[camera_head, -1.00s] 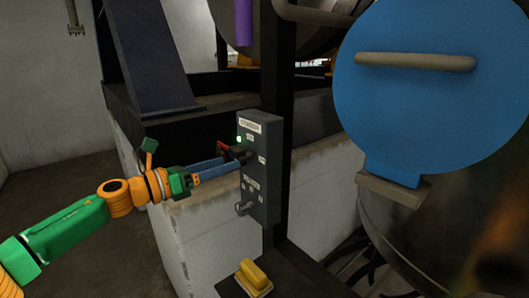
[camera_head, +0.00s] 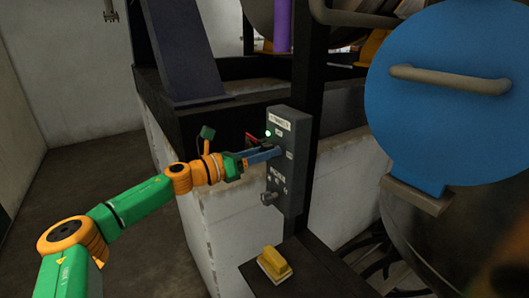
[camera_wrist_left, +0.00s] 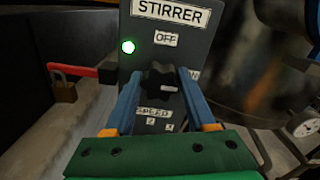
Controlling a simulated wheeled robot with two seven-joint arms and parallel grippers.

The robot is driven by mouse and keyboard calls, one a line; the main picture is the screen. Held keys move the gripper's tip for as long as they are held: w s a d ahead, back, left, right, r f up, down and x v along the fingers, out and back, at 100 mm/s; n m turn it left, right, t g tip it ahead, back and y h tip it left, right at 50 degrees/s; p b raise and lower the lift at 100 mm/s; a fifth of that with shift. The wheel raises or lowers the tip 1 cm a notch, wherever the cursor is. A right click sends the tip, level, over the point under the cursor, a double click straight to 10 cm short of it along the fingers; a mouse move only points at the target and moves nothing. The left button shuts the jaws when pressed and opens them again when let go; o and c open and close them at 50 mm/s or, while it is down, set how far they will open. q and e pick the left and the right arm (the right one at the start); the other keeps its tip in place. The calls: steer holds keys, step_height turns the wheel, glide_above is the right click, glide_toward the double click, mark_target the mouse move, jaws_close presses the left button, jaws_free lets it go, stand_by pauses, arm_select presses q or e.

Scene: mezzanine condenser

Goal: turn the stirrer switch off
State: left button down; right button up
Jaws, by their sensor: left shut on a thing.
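The grey control box (camera_head: 296,185) labelled STIRRER stands on a dark post. Its stirrer switch is a black knob (camera_wrist_left: 158,80) with a white mark that seems to lie sideways, toward the partly hidden label at right. The OFF label (camera_wrist_left: 166,38) is above the knob. A green lamp (camera_wrist_left: 128,46) is lit; it also shows in the head view (camera_head: 268,133). My left gripper (camera_head: 277,152) reaches the box from the left, its blue fingers shut on the knob, one on each side. My right gripper is not in view.
A SPEED label (camera_wrist_left: 154,112) and a lower knob (camera_head: 268,198) sit below on the box. A red bar with a padlock (camera_wrist_left: 65,91) is left of it. A yellow block (camera_head: 274,262) is on the base plate. A blue round cover (camera_head: 440,90) stands at right.

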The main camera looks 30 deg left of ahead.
arm_select(q)
steer(key=n+p, duration=0.1)
steer(key=n, duration=0.3)
steer(key=shift+r+p, duration=0.1)
steer(key=shift+p, duration=0.3)
steer(key=n+p, duration=0.2)
steer(key=n, duration=0.2)
steer(key=shift+n, duration=0.4)
steer(key=n+p, duration=0.3)
steer(key=n, duration=0.2)
steer(key=shift+r, duration=0.1)
steer(key=shift+n+p, duration=1.25)
steer(key=shift+n, duration=0.75)
steer(key=shift+c, duration=1.2)
jaws_free()
steer(key=shift+w+f, duration=0.15)
steer(key=shift+f, duration=0.05)
steer(key=shift+d, duration=0.1)
